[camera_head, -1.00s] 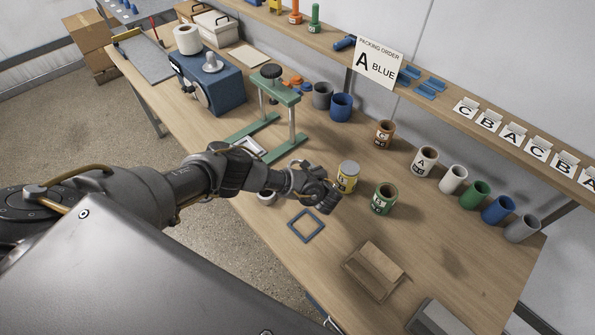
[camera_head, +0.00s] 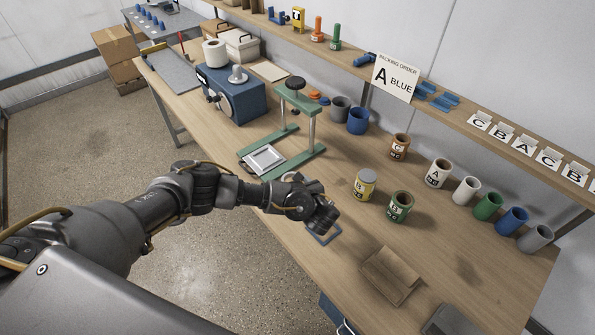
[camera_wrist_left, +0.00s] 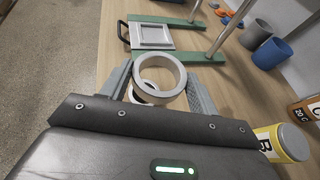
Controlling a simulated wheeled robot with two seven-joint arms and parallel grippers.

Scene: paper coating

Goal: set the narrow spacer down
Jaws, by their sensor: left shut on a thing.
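In the left wrist view a pale grey ring (camera_wrist_left: 182,76), which I take for the narrow spacer, sits between the two fingers of my left gripper (camera_wrist_left: 160,82). The gripper is shut on it. A second pale rim (camera_wrist_left: 134,95) with a dark inside shows partly behind the ring; I cannot tell what it belongs to. In the head view my left gripper (camera_head: 322,218) is over the blue square outline (camera_head: 325,238) on the table, covering part of it. The ring is hidden there by the gripper. My right gripper is not in view.
A yellow can (camera_head: 364,186) and a green can (camera_head: 400,208) stand right of the gripper. A brown cardboard piece (camera_head: 391,275) lies nearer the front. A green press (camera_head: 300,125) with a grey framed plate (camera_head: 264,160) stands behind. Several cups line the back right.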

